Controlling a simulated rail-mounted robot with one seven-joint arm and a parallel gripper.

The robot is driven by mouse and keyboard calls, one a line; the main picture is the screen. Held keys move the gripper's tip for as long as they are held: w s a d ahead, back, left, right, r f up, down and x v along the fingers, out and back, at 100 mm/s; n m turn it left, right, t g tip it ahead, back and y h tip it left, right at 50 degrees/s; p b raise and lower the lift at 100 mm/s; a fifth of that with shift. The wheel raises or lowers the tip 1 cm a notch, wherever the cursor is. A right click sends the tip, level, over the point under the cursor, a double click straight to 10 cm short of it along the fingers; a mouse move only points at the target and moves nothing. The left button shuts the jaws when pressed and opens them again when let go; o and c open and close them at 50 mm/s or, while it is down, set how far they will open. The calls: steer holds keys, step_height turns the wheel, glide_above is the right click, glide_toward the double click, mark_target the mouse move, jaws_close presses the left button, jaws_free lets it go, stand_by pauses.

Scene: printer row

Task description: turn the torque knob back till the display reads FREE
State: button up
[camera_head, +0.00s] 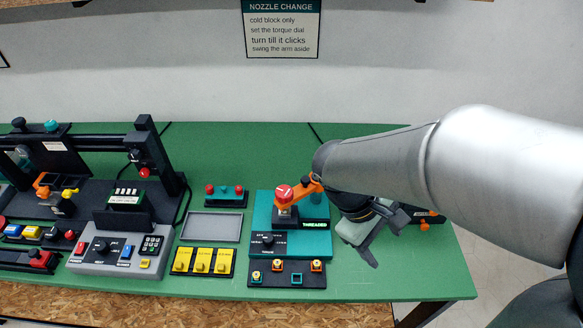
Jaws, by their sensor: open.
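The torque knob (268,239) is a small black dial on the front of the teal unit (262,212), above the word TORQUE. Its pointer is too small to read. The display (315,225) on the same unit reads THREADED in light green letters. An orange swing arm (302,187) with a red cap (285,192) stands over a dark block at the unit's middle. My gripper (376,248) is open and empty, to the right of the unit and apart from the knob. My arm hides part of the unit's right back corner.
In front of the unit is a black tray (288,281) with small nozzles in sockets. Yellow blocks (202,262), an empty grey tray (212,227) and a grey control box (118,259) lie left. A black printer frame (150,165) stands at far left. Green table shows behind.

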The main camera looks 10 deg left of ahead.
steer(key=w+a+f+n+t+h+b, duration=0.2)
steer(key=w+a+f+n+t+h, duration=0.15)
steer(key=a+n, duration=0.25)
steer(key=n+t+y+b, duration=0.3)
steer(key=n+t, duration=1.1)
glide_toward(279, 199)
steer(key=p+x, duration=0.4)
steer(key=x, duration=0.8)
steer(key=shift+f, duration=0.1)
steer(key=c, duration=1)
